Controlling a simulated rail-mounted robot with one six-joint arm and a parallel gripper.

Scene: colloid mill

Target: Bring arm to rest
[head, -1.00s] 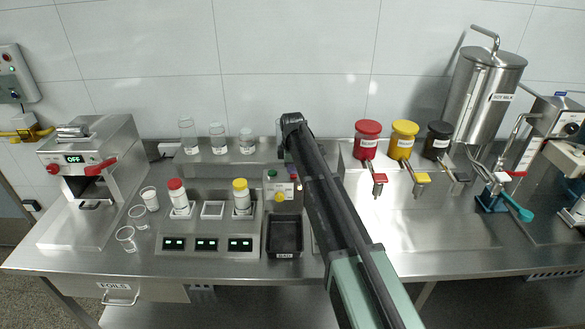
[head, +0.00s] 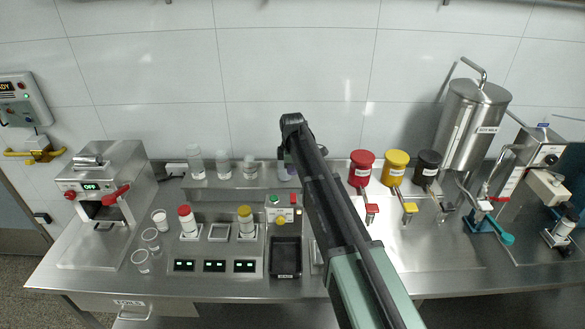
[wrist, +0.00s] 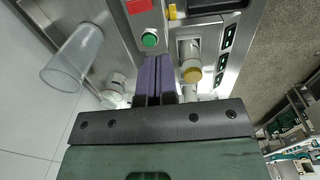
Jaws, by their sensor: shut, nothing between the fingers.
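My arm reaches from the lower right up over the bench in the head view, with its black end link in front of the back shelf. My gripper shows in the wrist view (wrist: 154,78). Its two purple fingers are together with nothing between them. In the head view the fingers are mostly hidden behind my arm. In the wrist view a clear empty cup (wrist: 75,58) is to the left of the fingers. A green button (wrist: 150,39) is beyond the fingertips, and a yellow-capped bottle (wrist: 191,70) is to their right.
A station with a red-capped bottle (head: 186,217) and displays stands left of my arm, beside a black tray (head: 286,257). Red (head: 362,163), yellow and black canisters and a steel tank (head: 472,122) stand to the right. Clear cups (head: 151,238) stand at the left.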

